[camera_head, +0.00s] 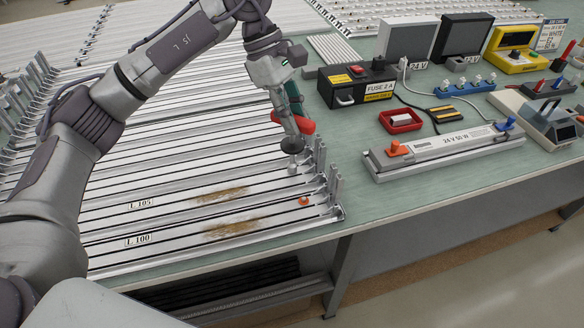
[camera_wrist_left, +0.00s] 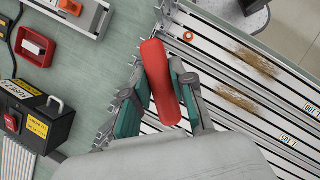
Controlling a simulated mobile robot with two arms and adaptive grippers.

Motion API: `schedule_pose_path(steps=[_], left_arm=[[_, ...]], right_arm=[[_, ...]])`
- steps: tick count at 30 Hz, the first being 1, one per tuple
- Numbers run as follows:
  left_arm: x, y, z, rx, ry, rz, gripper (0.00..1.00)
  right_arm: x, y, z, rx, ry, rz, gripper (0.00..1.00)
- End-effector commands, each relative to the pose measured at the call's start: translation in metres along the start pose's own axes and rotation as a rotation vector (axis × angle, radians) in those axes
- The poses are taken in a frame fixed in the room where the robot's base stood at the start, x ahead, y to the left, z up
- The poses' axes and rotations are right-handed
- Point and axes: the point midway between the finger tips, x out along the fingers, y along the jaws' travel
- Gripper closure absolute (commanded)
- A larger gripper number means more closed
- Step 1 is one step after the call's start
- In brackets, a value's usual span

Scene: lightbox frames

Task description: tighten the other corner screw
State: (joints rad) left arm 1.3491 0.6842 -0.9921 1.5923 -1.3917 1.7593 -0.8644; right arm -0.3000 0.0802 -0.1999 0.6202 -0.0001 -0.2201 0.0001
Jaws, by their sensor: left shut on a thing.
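My left gripper (camera_head: 298,120) is shut on a red-handled tool (camera_head: 304,125) above the right end of the aluminium frame profiles (camera_head: 170,232). The red handle (camera_wrist_left: 162,82) lies between the green fingers (camera_wrist_left: 160,100) in the left wrist view. Below the gripper, a grey shaft and dark rounded part reach down close to the profile ends; I cannot tell whether they touch. My right gripper is not in view.
A 24 V 50 W unit (camera_head: 450,153) with orange and blue knobs lies at the right. A red tray (camera_head: 401,121), a black fuse box (camera_head: 357,86) and a blue rack (camera_head: 464,89) stand behind. Brown patches (camera_head: 230,228) mark two profiles. The table's front edge is clear.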

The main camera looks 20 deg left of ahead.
Motion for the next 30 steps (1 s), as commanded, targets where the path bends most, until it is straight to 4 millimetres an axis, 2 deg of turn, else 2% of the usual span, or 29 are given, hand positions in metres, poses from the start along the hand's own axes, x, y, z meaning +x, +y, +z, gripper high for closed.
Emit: schedule_pose_path(steps=[4,10,17,20,24,30], left_arm=[[-0.001,0.0,0.001,0.088,0.001,-0.039,1.0],[0.0,0.0,0.001,0.322,0.003,-0.143,1.0],[0.0,-0.001,0.001,0.451,0.007,-0.201,1.0],[0.0,-0.001,0.001,0.582,0.009,-0.259,1.0],[-0.004,-0.002,0.002,0.708,0.011,-0.317,1.0],[-0.001,-0.002,0.001,0.774,0.012,-0.344,1.0]], right_arm=[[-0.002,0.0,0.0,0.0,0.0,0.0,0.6],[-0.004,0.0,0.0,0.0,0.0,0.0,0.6],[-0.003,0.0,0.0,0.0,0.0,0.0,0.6],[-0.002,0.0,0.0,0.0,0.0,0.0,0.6],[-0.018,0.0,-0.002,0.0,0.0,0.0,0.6],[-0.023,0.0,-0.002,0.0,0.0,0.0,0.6]])
